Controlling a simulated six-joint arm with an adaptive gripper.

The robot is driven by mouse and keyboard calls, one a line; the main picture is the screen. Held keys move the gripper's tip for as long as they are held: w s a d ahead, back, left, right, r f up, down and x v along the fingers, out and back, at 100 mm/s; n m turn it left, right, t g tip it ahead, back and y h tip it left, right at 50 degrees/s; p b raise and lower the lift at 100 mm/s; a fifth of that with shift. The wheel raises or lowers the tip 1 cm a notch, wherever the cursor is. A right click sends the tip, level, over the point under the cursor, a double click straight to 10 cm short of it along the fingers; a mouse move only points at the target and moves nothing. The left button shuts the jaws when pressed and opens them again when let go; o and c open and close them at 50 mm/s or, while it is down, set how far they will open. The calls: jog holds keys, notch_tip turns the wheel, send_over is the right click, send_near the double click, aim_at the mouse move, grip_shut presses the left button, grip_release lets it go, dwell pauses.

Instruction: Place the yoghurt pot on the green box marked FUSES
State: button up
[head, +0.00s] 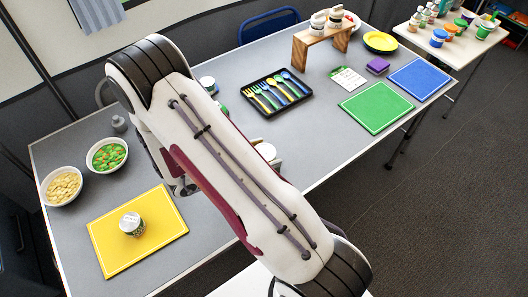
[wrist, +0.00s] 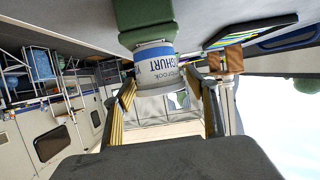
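The wrist view is upside down. The yoghurt pot (wrist: 155,62), white with a blue band and YOGHURT lettering, is between the fingertips of my gripper (wrist: 160,86). The fingertips lie close against its two sides, near its top end. A dark green block-like thing (wrist: 145,18) adjoins the pot's lower end; no FUSES marking shows, and I cannot tell whether they touch. In the head view my arm hides the gripper. A round white top (head: 265,151) shows just right of the arm; I cannot tell whether it is this pot.
A patterned pot (head: 132,225) stands on the yellow mat (head: 165,245). Two bowls (head: 62,187) (head: 107,155) are at the left. A black cutlery tray (head: 300,103) and wooden stand (head: 301,50) are behind. A white-lidded container (head: 207,83) shows beside my arm. The green mat (head: 377,107) is clear.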

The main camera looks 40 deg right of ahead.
jog(key=shift+r, duration=0.15)
dwell(0.3)
jog(key=shift+a, duration=0.1)
jog(key=v, duration=1.1)
jog(key=shift+a+r, duration=0.15)
jog(key=shift+a, duration=0.25)
